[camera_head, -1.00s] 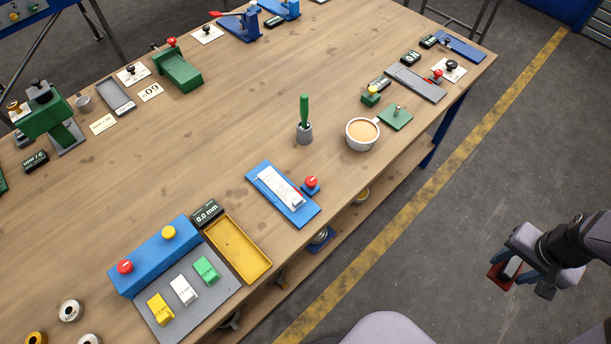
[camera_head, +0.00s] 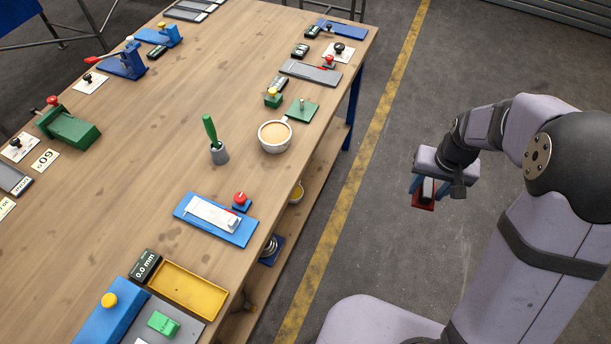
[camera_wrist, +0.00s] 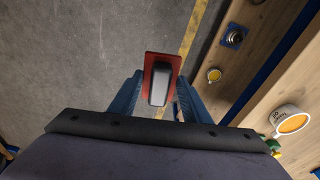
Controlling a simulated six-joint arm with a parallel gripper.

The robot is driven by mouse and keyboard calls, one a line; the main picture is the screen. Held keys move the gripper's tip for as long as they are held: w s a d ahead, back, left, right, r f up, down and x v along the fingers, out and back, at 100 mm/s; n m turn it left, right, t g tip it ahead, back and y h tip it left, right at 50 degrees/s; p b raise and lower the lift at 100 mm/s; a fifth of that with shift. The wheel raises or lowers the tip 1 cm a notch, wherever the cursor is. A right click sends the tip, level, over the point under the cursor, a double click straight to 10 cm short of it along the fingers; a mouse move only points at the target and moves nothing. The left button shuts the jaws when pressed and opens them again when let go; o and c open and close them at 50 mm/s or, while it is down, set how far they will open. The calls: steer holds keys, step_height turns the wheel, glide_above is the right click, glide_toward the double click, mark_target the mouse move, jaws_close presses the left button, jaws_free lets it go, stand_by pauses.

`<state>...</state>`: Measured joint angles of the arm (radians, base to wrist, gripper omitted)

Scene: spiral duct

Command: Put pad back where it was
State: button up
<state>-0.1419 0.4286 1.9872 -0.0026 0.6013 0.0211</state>
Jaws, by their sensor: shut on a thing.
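My gripper (camera_head: 427,188) is over the floor to the right of the workbench, shut on the pad, a red plate with a dark and light grey block on it (camera_head: 423,204). In the wrist view the pad (camera_wrist: 151,68) sits between the blue fingers of my gripper (camera_wrist: 157,95), red plate outward. The pad is held in the air, clear of the bench. Which spot the pad came from cannot be told from these frames.
The wooden workbench (camera_head: 120,160) holds a cup of tan liquid (camera_head: 275,135), a green-handled tool in a grey holder (camera_head: 215,142), a blue plate (camera_head: 236,232) and a yellow tray (camera_head: 190,290). A lower shelf (camera_head: 316,180) runs underneath. The floor by the yellow line is clear.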

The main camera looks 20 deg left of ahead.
steer(key=w+a+n+b, duration=0.2)
steer(key=w+a, duration=0.2)
steer(key=a, duration=0.8)
steer(key=n+b, duration=0.3)
steer(key=n, duration=0.3)
glide_above(271, 177)
steer(key=shift+y, duration=0.4)
steer(key=shift+s+d+f+p, duration=0.15)
steer(key=shift+f+p, duration=0.6)
steer(key=shift+f, duration=1.6)
steer(key=shift+s+f+p, duration=0.1)
steer(key=shift+f+p, duration=0.65)
steer(key=shift+f, duration=2.05)
steer(key=shift+f, duration=0.1)
steer(key=shift+f, duration=0.15)
steer(key=o, duration=0.9)
steer(key=shift+o, duration=0.2)
